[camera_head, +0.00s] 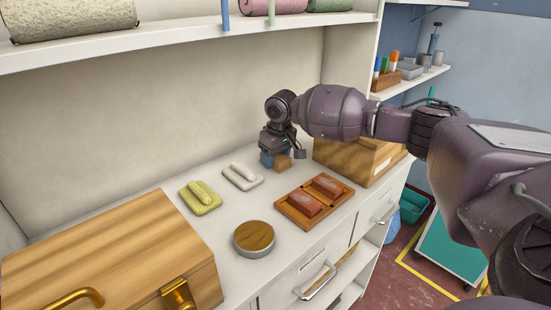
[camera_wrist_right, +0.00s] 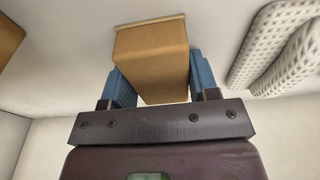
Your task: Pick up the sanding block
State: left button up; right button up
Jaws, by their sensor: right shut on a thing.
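The sanding block is a tan-brown block (camera_wrist_right: 152,60) held between the two blue fingers of my right gripper (camera_wrist_right: 156,82) in the right wrist view. In the head view the block (camera_head: 283,162) shows at the fingertips of my right gripper (camera_head: 275,160), near the back of the white counter (camera_head: 200,260). My right gripper is shut on it. The gap between block and counter is too small to judge. My left gripper is not in view.
A white brush (camera_head: 242,176) and a yellow brush (camera_head: 199,197) lie left of the gripper. A round wood-topped tin (camera_head: 254,239) and a wooden tray with red blocks (camera_head: 291,209) sit in front. A wooden box (camera_head: 355,157) stands right; a latched wooden chest (camera_head: 110,250) stands left.

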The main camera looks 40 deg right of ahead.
jog(key=shift+f, duration=0.1)
notch_tip(320, 180, up, 9)
jog(key=shift+r+p, duration=0.1)
jog(key=shift+p, duration=0.8)
jog(key=shift+r, duration=0.65)
